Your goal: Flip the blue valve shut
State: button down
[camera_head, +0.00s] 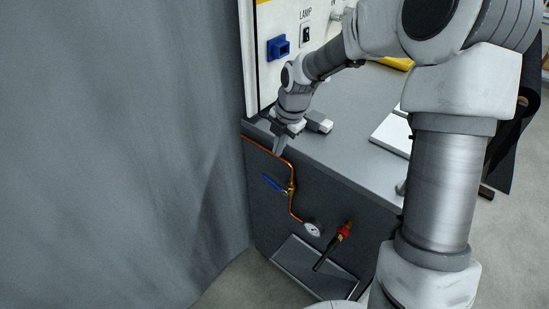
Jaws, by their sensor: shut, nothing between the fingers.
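The blue valve handle (273,184) is on the front of the grey cabinet. It points left from the brass valve body (290,188) and slopes slightly down toward the body, roughly across the vertical run of the copper pipe (291,207). My gripper (278,151) is shut and empty. It points down in front of the cabinet's top front edge, above the blue handle and apart from it in the picture. Its exact depth from the cabinet face is hard to tell.
A gauge (312,229) and a red fitting with a black hose end (343,232) sit lower right. A tray (290,265) is below. A grey curtain (150,150) hangs at left. A white panel with a blue socket (279,47) stands behind the worktop (345,150).

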aim_at(268, 178)
jog(key=b+x, duration=0.1)
jog(key=x, duration=1.2)
jog(key=shift+a, duration=0.15)
jog(key=shift+w+a+f+g+h, duration=0.25)
jog(key=shift+f+g+h, duration=0.05)
jog(key=shift+g+h, duration=0.1)
jog(key=shift+w+a+f+g+h+p, duration=0.1)
jog(key=shift+w+f+g+h+p, duration=0.15)
jog(key=shift+f+g+h, duration=0.3)
jog(key=shift+r, duration=0.2)
